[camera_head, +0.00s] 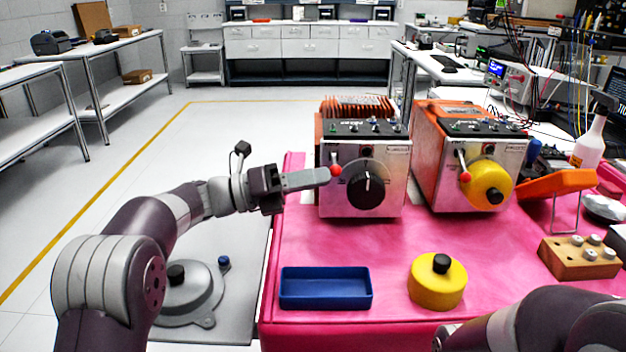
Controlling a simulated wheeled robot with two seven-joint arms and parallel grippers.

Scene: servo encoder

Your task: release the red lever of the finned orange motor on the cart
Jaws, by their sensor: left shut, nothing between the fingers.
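The finned orange motor (358,105) stands on the pink-covered cart (385,275), its silver front panel towards me. A black round dial (366,186) sits in the panel. Its lever hangs at the panel's upper left and ends in a red ball (336,170). My left gripper (325,176) is shut and empty, pointing right with its fingertips at the red ball. I cannot tell whether they touch it. My right arm shows at the bottom right, but its gripper is not visible.
A second orange motor (438,120) with a yellow cap (487,184) and its own red-balled lever stands to the right. A blue tray (326,288) and a yellow black-knobbed cylinder (437,283) are in front. A wooden block (579,260) lies at right.

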